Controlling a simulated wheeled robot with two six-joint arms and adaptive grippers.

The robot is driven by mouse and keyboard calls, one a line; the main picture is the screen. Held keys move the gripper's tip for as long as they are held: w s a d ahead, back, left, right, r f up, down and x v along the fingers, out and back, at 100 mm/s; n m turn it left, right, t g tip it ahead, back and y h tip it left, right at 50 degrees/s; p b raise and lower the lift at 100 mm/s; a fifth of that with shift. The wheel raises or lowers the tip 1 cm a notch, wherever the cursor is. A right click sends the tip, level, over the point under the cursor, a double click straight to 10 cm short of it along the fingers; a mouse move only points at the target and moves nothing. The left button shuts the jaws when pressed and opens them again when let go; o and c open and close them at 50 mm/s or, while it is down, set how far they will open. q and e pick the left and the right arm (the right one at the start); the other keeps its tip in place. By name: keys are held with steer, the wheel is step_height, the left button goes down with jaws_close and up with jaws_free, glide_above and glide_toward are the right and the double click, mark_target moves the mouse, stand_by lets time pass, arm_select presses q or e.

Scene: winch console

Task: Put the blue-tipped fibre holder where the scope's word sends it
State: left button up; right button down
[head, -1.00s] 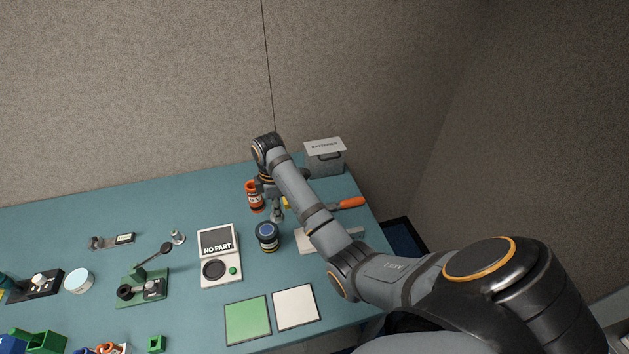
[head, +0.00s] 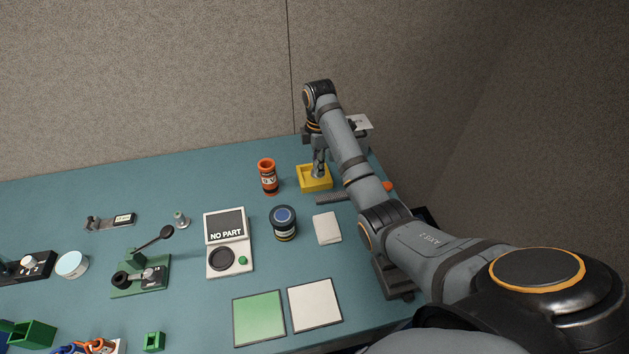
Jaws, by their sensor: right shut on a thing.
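The scope (head: 229,262) stands mid-table, and its dark screen reads "NO PART". My right gripper (head: 318,174) is shut on a small grey piece, held upright at or just over the yellow tray (head: 303,185). The gripper and arm partly cover this piece, and I cannot make out a blue tip on it. I cannot tell whether it touches the tray floor. Another small grey metal fitting (head: 181,221) stands on the table left of the scope. My left gripper is not in view.
An orange jar (head: 268,178) stands just left of the yellow tray. A dark blue-lidded jar (head: 284,226) stands nearer. Green (head: 259,318) and white (head: 315,305) pads lie in front. A green fixture (head: 151,284) stands left. My right arm covers the table's right side.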

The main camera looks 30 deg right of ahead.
steer(key=w+f+b, duration=0.1)
steer(key=w+d+f+b, duration=0.1)
steer(key=w+f+b, duration=0.2)
steer(key=w+f, duration=0.1)
steer(key=shift+w+d, duration=0.25)
steer(key=shift+d, duration=0.15)
steer(key=shift+w+d+f+b, duration=0.15)
steer(key=shift+w+f+b, duration=0.3)
steer(key=shift+f, duration=0.3)
step_height(320, 180, down, 2)
steer(key=shift+w+f+p, duration=0.15)
steer(key=shift+f+p, duration=0.05)
steer(key=shift+p, duration=0.35)
steer(key=shift+f, duration=0.35)
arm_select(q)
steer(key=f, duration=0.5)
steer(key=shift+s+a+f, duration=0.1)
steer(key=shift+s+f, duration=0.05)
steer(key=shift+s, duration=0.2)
arm_select(e)
steer(key=shift+f, duration=0.1)
